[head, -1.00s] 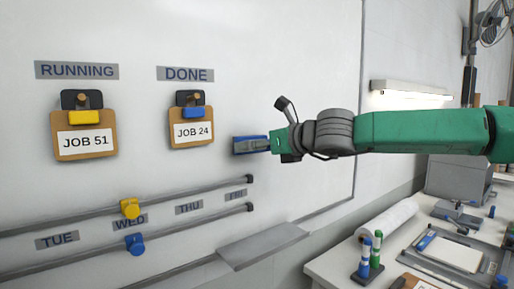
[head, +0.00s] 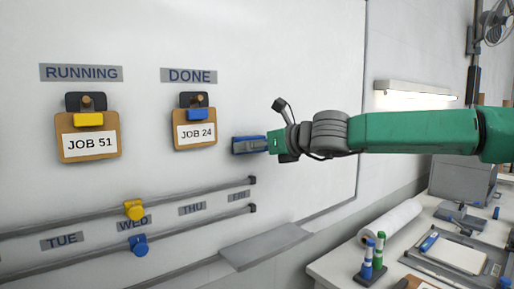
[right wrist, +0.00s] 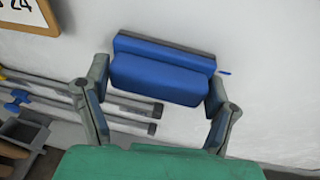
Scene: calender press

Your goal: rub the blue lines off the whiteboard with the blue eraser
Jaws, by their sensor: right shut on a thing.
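My right gripper (head: 266,145) comes in from the right and is shut on the blue eraser (head: 247,146). The eraser is a blue block with a dark grey pad. In the right wrist view the eraser (right wrist: 163,73) lies level between the two fingers, its pad side against or very close to the whiteboard (right wrist: 265,50). A short blue line (right wrist: 224,72) shows on the board just right of the eraser. No blue line can be made out on the whiteboard (head: 300,60) in the head view; the eraser may hide some. My left gripper is not in view.
Clipboards JOB 51 (head: 88,145) and JOB 24 (head: 194,134) hang left of the eraser. Two rails with a yellow clip (head: 133,209) and a blue clip (head: 133,245) run below. A grey ledge (head: 265,246) is under the board. A bench with markers (head: 374,258) stands lower right.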

